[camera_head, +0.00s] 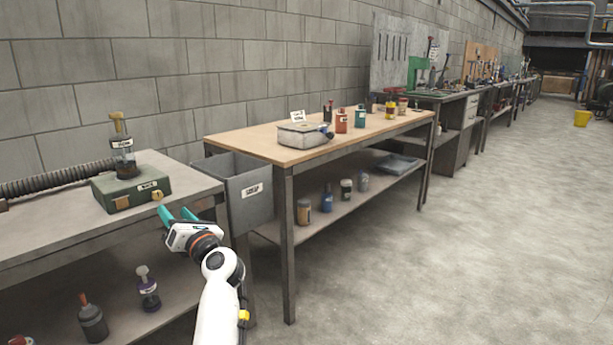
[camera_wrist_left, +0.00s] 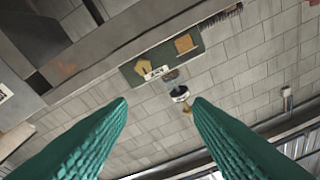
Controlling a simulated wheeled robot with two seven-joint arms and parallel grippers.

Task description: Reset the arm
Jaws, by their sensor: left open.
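My left gripper (camera_head: 178,214) has teal fingers and is open and empty. It is at the front edge of the left bench, just in front of and below a green box. In the left wrist view the two teal fingers (camera_wrist_left: 160,108) stand wide apart with nothing between them. The green box (camera_wrist_left: 158,68) shows beyond them. My right gripper is in neither view.
The green box (camera_head: 130,188) with brass latches stands on the left bench (camera_head: 60,215), a labelled bottle (camera_head: 122,148) on it. A ribbed grey hose (camera_head: 58,180) lies behind. A grey bin (camera_head: 250,195) hangs beside a wooden-topped bench (camera_head: 240,138). Open floor (camera_head: 480,230) lies right.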

